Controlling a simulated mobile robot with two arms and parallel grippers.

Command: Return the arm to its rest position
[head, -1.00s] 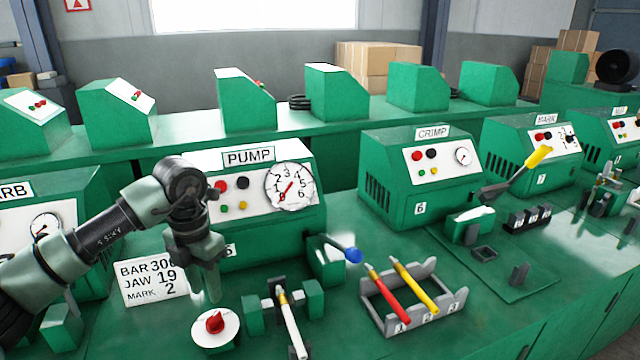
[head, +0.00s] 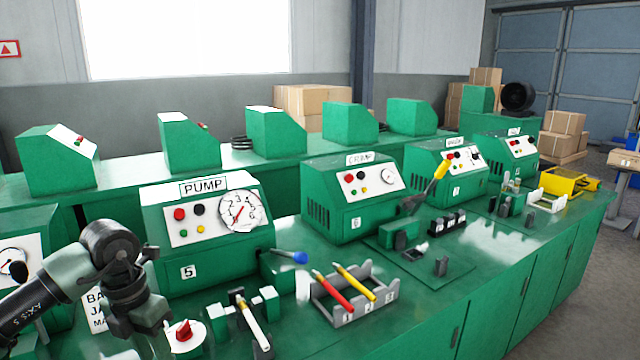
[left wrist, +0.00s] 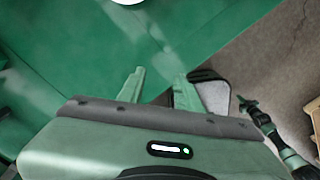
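My left arm comes in at the lower left of the head view. Its gripper (head: 148,325) points down beside the pump machine (head: 208,240), in front of a white card (head: 97,310) that it partly hides. In the left wrist view the two pale green fingers (left wrist: 158,84) stand apart with nothing between them, above the green bench and its edge. What looks like my right arm shows at the right of that view, with its small tip (left wrist: 245,104) over the floor. Its fingers cannot be made out.
A red knob on a white disc (head: 185,336) is close to the left gripper. A clamp holds a white-handled tool (head: 252,322). A rack (head: 345,318) holds red and yellow tools. A blue-tipped lever (head: 290,257) sticks out. The crimp machine (head: 350,212) stands farther right; bare floor (head: 610,250) lies beyond.

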